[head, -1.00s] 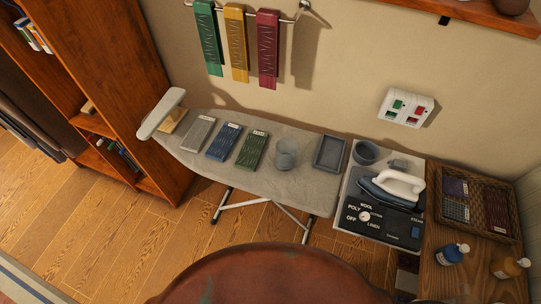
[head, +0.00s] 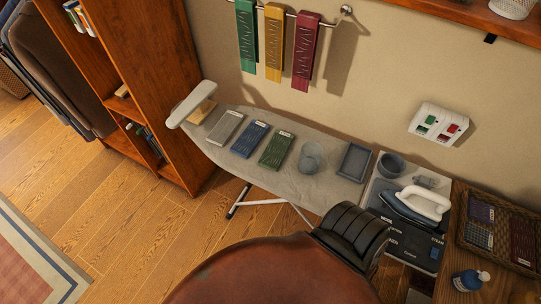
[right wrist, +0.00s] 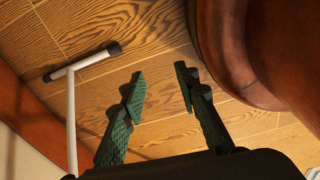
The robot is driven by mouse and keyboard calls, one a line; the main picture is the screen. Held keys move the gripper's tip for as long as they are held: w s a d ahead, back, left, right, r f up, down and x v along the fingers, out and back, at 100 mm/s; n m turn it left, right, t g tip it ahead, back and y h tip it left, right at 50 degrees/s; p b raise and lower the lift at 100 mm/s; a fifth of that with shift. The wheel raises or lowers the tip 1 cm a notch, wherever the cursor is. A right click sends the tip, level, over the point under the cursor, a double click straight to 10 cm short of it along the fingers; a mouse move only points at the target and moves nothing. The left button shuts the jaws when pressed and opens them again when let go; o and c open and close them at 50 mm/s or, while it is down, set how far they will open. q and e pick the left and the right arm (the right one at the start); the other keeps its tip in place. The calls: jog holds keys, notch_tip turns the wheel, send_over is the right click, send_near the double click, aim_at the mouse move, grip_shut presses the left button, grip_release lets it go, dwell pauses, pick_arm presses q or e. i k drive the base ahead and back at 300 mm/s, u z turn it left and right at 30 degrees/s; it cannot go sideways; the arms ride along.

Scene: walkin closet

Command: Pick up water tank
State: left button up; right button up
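A translucent grey round container (head: 312,157), which looks like the water tank, stands on the grey ironing board (head: 290,182), right of the green folded cloth and left of a shallow grey tray. My right gripper (right wrist: 160,82) shows in the right wrist view with its two green fingers apart and nothing between them. It is over the wooden floor near the ironing board's foot (right wrist: 82,62). The container is not in the right wrist view. In the head view, a black ribbed part of my arm is at the board's front edge; its fingers are not visible. My left gripper is not in view.
A shallow tray (head: 353,162) and a grey bowl (head: 390,165) are right of the container. An iron (head: 418,203) rests on a control panel. Several folded cloths lie left of the container. A wooden cabinet (head: 140,90) stands left.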

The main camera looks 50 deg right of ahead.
aim_at(307, 167)
jog(key=u, duration=0.15)
jog(key=i, duration=1.45)
jog(key=z, duration=2.75)
